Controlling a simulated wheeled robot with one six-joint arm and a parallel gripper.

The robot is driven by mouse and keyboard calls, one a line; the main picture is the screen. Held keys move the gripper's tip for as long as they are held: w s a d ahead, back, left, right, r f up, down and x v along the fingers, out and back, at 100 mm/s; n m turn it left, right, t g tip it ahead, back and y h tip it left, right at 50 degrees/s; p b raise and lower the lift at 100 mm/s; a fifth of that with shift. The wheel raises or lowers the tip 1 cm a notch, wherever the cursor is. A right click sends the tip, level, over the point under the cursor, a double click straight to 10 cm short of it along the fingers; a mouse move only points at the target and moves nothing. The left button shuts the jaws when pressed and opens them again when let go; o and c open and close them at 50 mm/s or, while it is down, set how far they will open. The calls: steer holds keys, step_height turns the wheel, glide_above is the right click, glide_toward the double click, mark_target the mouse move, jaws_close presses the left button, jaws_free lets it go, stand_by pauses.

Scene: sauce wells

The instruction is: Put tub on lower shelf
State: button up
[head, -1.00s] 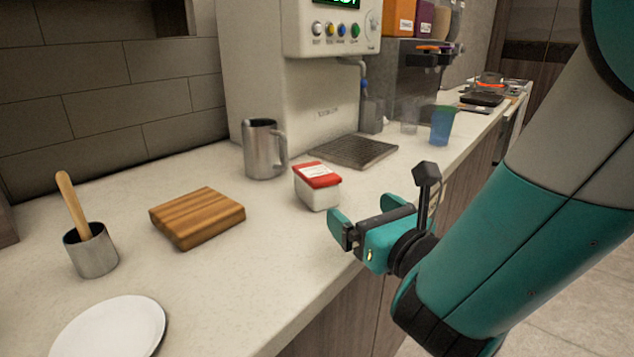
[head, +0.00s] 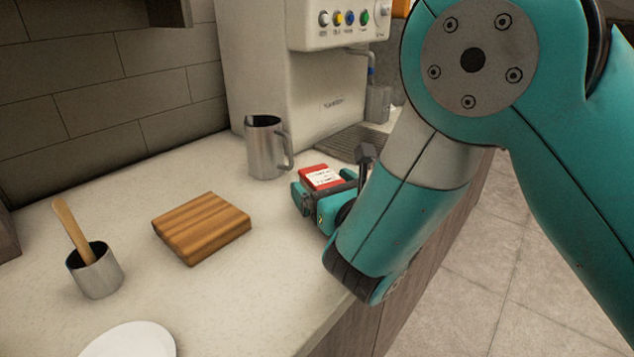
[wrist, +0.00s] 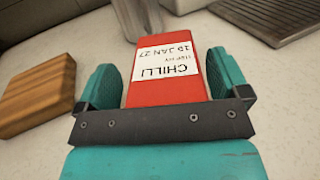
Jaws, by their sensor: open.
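The tub has a red lid with a white label reading CHILLI, and it stands on the counter. In the head view the tub (head: 321,177) is partly hidden by my gripper (head: 322,190). In the wrist view the tub (wrist: 166,70) lies between the two teal fingers of my gripper (wrist: 166,82). The fingers are open, one on each side of the tub, with a small gap visible at each side. The tub's lower body is hidden. I do not see a lower shelf in these frames.
A wooden board (head: 202,228) lies left of the tub. A steel jug (head: 264,148) stands close behind it. A cup with a wooden handle (head: 95,272), a white plate (head: 130,342), a drip tray (head: 352,143) and a dispenser machine (head: 300,85) are also on the counter (head: 245,295).

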mark_target(327, 180)
steer(key=shift+d, duration=0.2)
steer(key=shift+c, duration=0.4)
steer(key=shift+d, duration=0.15)
steer(key=c, duration=1.2)
step_height(327, 180, up, 20)
steer(key=p, duration=1.7)
steer(key=shift+p, duration=0.3)
